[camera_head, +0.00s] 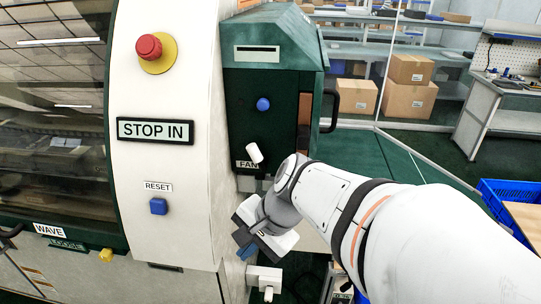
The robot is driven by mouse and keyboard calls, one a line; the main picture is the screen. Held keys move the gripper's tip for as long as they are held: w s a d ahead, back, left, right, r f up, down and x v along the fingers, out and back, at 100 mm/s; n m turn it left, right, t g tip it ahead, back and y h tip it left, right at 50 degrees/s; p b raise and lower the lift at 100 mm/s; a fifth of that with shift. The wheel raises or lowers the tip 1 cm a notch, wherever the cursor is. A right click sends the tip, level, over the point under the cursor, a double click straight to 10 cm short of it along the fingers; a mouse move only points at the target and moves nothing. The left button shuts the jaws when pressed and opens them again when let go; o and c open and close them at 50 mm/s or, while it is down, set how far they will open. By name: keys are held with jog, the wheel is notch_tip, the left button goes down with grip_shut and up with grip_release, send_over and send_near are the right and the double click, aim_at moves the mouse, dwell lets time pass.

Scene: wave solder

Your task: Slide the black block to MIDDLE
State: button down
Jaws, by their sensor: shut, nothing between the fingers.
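I cannot make out a black block or a MIDDLE mark for certain in this view. My gripper (246,246) is at the lower middle, in front of the right edge of the white machine panel and below the green cabinet. Its fingers are shut and hold nothing. The gripper and wrist hide part of the machine side behind them. A small dark strip (165,267) sits low on the white panel, left of my gripper; I cannot tell if it is the block.
The white panel has a red stop button (149,47), a STOP IN label (155,130) and a blue RESET button (158,206). The green cabinet (270,90) has a white FAN lever (254,153). A white fixture (264,276) is below my gripper. Blue crate (500,200) at right.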

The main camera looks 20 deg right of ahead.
jog(key=w+d+f+m+t+y+b, duration=0.1)
jog(key=w+d+f+m+t+b, duration=0.3)
jog(key=m, duration=0.8)
jog(key=w+d+f+m+t+y+b, duration=0.15)
jog(key=w+d+m+t+b, duration=0.45)
jog(key=m, duration=0.6)
jog(key=d+f+m+t+h+b, duration=0.2)
jog(key=d+m+t+h+b, duration=0.3)
jog(key=d+m+h, duration=1)
jog(key=w+d+m+y+p, duration=0.2)
jog(key=w+d+p, duration=0.2)
jog(key=p, duration=0.1)
jog(key=w+d+m+y+p, duration=0.2)
jog(key=w+d+m+p, duration=0.1)
jog(key=w+d+p, duration=0.1)
jog(key=shift+w+d+m+p, duration=0.2)
jog(key=shift+m+p, duration=0.1)
jog(key=shift+p, duration=0.35)
jog(key=shift+s+d+f, duration=0.1)
jog(key=shift+s+d, duration=0.15)
jog(key=shift+d, duration=0.2)
jog(key=shift+s, duration=0.1)
